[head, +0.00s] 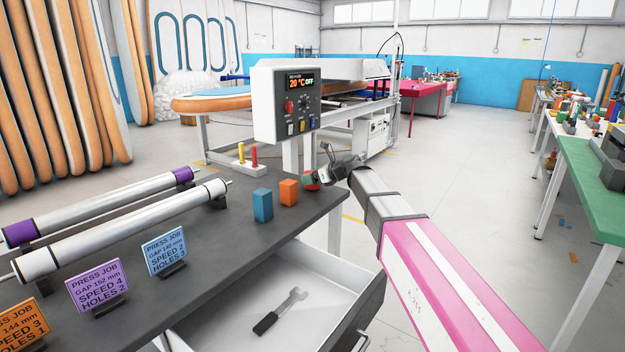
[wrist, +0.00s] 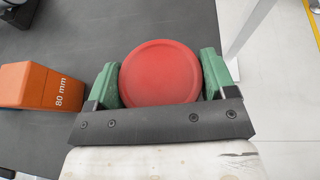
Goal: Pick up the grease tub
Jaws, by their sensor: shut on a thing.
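The grease tub, seen from above as a round red lid (wrist: 160,72), sits between the green fingers of my gripper (wrist: 160,62) in the wrist view. The fingers press on its left and right sides, so my gripper is shut on it. In the head view the tub is a small red patch (head: 311,183) at the far right corner of the dark workbench (head: 215,245), partly covered by my gripper (head: 312,178). I cannot tell whether the tub touches the bench top.
An orange block (head: 288,192), marked 80 mm in the wrist view (wrist: 40,87), stands left of the tub, with a blue block (head: 263,205) beyond it. A control box (head: 286,104) rises behind. An open drawer (head: 330,270) holding a wrench (head: 280,311) juts out below the bench.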

